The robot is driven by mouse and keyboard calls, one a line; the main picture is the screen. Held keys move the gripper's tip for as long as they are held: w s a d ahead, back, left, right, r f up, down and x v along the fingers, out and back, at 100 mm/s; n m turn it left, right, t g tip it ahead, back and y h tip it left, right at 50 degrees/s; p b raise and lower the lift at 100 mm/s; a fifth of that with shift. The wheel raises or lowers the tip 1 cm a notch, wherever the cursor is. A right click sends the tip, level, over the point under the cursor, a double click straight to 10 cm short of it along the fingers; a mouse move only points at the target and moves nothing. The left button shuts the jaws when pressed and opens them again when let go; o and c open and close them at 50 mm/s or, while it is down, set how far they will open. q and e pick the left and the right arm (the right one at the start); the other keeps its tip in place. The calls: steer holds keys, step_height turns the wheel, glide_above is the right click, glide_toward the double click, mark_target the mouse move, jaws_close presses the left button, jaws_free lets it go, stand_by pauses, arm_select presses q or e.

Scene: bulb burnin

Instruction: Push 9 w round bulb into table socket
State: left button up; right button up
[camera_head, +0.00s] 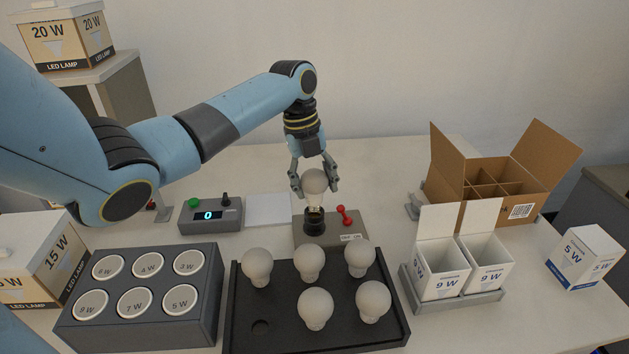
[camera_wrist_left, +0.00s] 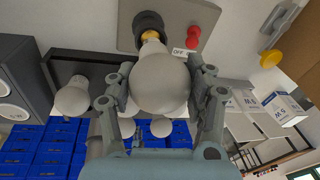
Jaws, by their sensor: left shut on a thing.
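My left gripper (camera_head: 314,186) is shut on a white round bulb (camera_head: 314,182), held upright with its base down over the table socket (camera_head: 315,222). The bulb's metal base meets the black socket; how deep it sits I cannot tell. In the left wrist view the bulb (camera_wrist_left: 160,82) fills the space between the fingers (camera_wrist_left: 160,88), and the black socket (camera_wrist_left: 149,24) shows just beyond its brass base. The socket stands on a grey-brown block with a red lever (camera_head: 345,215) and a label reading OFF (camera_wrist_left: 183,52). My right gripper is not in view.
A black tray (camera_head: 260,329) with several bulbs stands in front of the socket. A grey rack (camera_head: 140,335) with labelled round places is at left, beside a meter (camera_head: 212,214) reading 0. White 9 W boxes (camera_head: 441,284) and an open cardboard carton (camera_head: 500,205) stand at right.

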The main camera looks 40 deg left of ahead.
arm_select(q)
steer(key=shift+f+b, duration=0.7)
steer(key=shift+f, duration=0.5)
steer(key=o, duration=1.2)
steer(key=shift+r, duration=0.1)
steer(key=r, duration=0.4)
steer(key=a+r, duration=0.1)
steer(key=r, duration=0.3)
steer(key=s+r, duration=0.1)
steer(key=r, duration=0.2)
steer(key=shift+a+r, duration=0.4)
